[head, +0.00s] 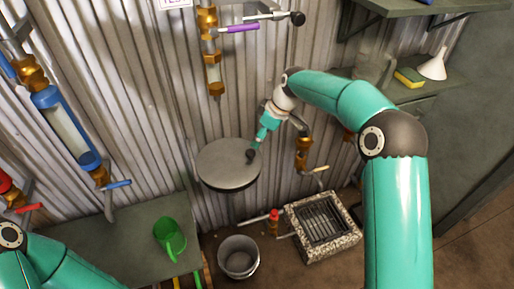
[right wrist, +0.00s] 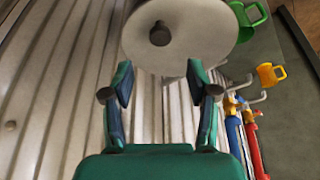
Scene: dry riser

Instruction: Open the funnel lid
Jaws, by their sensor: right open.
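The funnel lid (head: 222,168) is a round grey disc that lies near the corrugated wall, left of the middle in the head view. It also shows at the top of the right wrist view (right wrist: 200,40), with a dark round knob (right wrist: 159,34) on it. My right gripper (head: 254,148) is at the lid's right edge in the head view. In the right wrist view the gripper (right wrist: 160,84) is open and empty, with the knob beyond and between its fingers, apart from them. Whatever is under the lid is hidden. My left arm shows at the lower left, but its gripper is out of view.
A metal bucket (head: 238,257) and a stone-rimmed drain (head: 322,226) stand on the floor below. A green jug (head: 170,238) is on a bench at left. Brass-fitted pipes line the wall. A shelf at right holds a white funnel (head: 434,67) and sponge (head: 409,78).

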